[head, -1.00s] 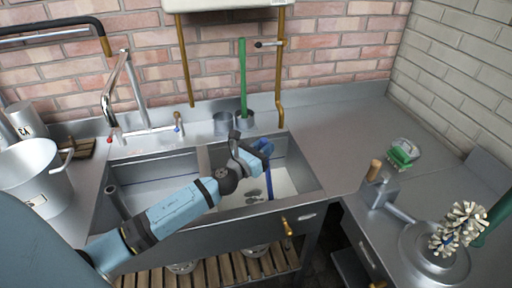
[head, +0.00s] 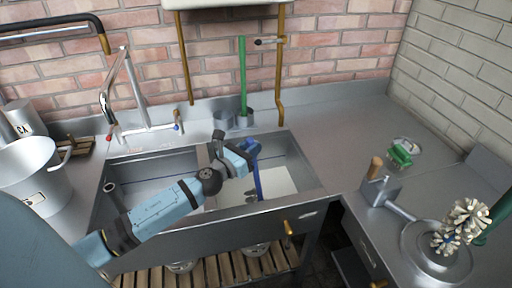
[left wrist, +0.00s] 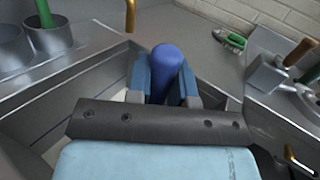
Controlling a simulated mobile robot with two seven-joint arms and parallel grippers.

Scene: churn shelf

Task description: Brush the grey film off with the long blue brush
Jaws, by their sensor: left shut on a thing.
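My left gripper (head: 252,148) is over the right sink basin (head: 312,186), shut on the long blue brush (head: 257,178). The brush's handle runs down from the fingers into the basin; its bristle end cannot be made out. In the left wrist view the blue handle (left wrist: 168,70) stands between the two fingers (left wrist: 166,85). The basin holds a pale, whitish surface (head: 281,182). No grey patches show on its visible part; some of it is hidden behind my arm and the basin's front wall. My right gripper is out of view.
A tap (head: 130,95) stands behind the left basin. A green-handled brush (head: 243,75) stands in a metal cup (head: 243,119) behind the basins. A metal pot (head: 35,180) is at the left.

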